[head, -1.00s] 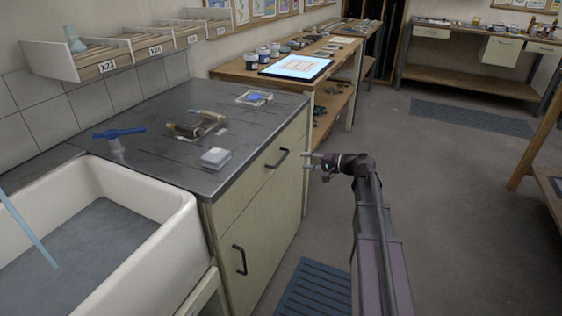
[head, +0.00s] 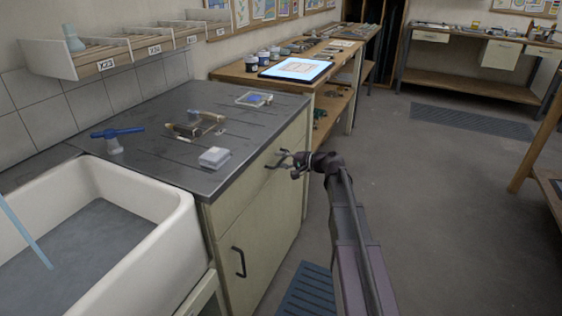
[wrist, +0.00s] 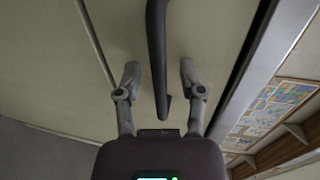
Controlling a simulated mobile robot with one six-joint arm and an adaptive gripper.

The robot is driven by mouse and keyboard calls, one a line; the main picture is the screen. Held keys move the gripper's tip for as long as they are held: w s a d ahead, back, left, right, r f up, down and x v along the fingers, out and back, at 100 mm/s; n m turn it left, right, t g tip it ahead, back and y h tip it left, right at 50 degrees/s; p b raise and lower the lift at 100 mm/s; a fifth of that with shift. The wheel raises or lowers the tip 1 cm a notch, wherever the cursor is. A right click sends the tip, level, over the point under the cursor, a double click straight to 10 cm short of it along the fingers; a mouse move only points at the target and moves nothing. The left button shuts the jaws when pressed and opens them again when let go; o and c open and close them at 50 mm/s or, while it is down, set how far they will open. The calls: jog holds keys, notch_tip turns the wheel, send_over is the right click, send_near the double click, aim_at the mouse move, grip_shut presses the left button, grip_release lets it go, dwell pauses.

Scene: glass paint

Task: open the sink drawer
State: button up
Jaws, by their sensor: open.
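The sink drawer (head: 245,177) is the upper front of the cream cabinet beside the sink, and it looks shut. Its dark bar handle (wrist: 157,50) runs between the two fingers of my gripper (wrist: 159,80) in the wrist view. The fingers are apart, one on each side of the handle, with gaps showing on both sides. In the head view my gripper (head: 284,160) is at the drawer front and covers most of the handle.
A lower cabinet door (head: 262,250) with its own dark handle (head: 239,262) is below the drawer. The white sink (head: 150,265) is at left. The dark worktop (head: 180,110) holds small items. Open floor (head: 430,220) lies to the right, with a blue-grey mat (head: 308,292) by the cabinet.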

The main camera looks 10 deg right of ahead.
grip_shut()
jog(key=shift+a, duration=0.1)
jog(key=shift+s, duration=0.1)
